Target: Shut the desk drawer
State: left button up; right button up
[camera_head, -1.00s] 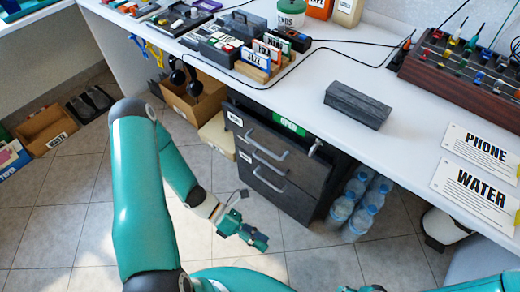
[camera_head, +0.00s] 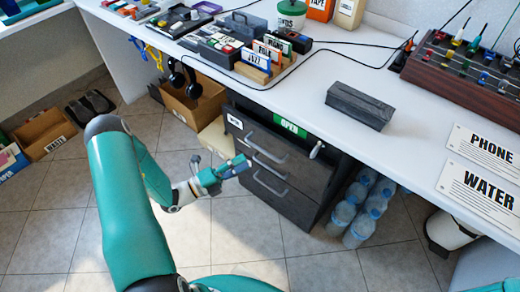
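The dark grey desk drawer unit (camera_head: 300,201) stands under the white desk. Its top drawer (camera_head: 293,156) has a bar handle and seems to stand out a little from the frame; how far is hard to tell. A lower drawer with its own handle is below it. My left gripper (camera_head: 236,165) is in front of the drawer fronts, near the handles. Whether it touches them is unclear, and its finger gap does not show clearly. My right gripper is out of view.
Water bottles (camera_head: 360,218) stand on the floor right of the drawers. The white desktop (camera_head: 300,98) overhangs the unit. The tiled floor in front is mostly clear.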

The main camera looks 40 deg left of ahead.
aim_at(263, 150)
pick_arm(q)
jog(key=x, duration=0.8)
jog(key=shift+w+d+b, duration=0.1)
jog(key=shift+w+b, duration=0.1)
jog(key=shift+b, duration=0.15)
grip_shut()
